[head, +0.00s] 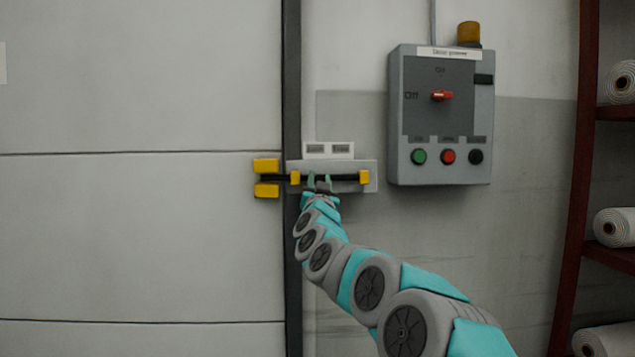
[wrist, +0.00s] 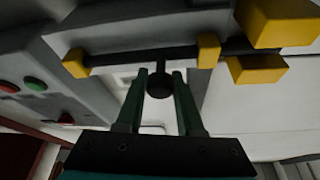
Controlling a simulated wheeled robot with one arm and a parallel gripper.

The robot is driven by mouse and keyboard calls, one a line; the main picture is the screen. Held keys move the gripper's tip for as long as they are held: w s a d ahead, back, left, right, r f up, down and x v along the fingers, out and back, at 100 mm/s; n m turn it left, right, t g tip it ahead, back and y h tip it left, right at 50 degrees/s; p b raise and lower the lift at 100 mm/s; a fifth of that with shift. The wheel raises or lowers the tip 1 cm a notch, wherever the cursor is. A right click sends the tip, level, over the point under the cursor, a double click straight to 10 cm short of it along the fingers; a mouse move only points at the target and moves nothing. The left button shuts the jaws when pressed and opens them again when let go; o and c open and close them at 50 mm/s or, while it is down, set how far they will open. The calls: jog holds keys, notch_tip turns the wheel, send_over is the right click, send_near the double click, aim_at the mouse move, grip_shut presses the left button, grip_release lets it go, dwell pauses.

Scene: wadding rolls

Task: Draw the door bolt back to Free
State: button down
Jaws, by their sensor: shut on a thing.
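The door bolt is a dark rod (head: 345,178) on a grey backplate (head: 372,168), running through two yellow guides (head: 364,177). Its left end reaches between the two yellow keeper blocks (head: 266,165) on the door's edge. My gripper (head: 319,182) is at the bolt between the guides, nearer the left one. In the wrist view my gripper (wrist: 160,82) is shut on the bolt's round black knob (wrist: 159,87), one finger on each side. The wrist view also shows the rod (wrist: 128,56) and the keeper blocks (wrist: 280,22). A small label plate (head: 328,150) sits above; its words are too small to read.
The pale panelled door (head: 140,230) fills the left, beside a dark upright post (head: 292,80). A grey control box (head: 438,165) with a red switch, buttons and an amber lamp hangs to the right. A dark red shelf (head: 575,200) with white rolls stands far right.

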jog(key=d+b, duration=0.2)
jog(key=d, duration=0.4)
jog(key=shift+d+b, duration=0.2)
jog(key=shift+b, duration=0.15)
jog(key=c, duration=0.5)
grip_release()
jog(key=shift+d, duration=0.15)
jog(key=shift+c, duration=0.2)
jog(key=v, duration=0.7)
jog(key=shift+s+f, duration=0.15)
jog(key=shift+s, duration=0.25)
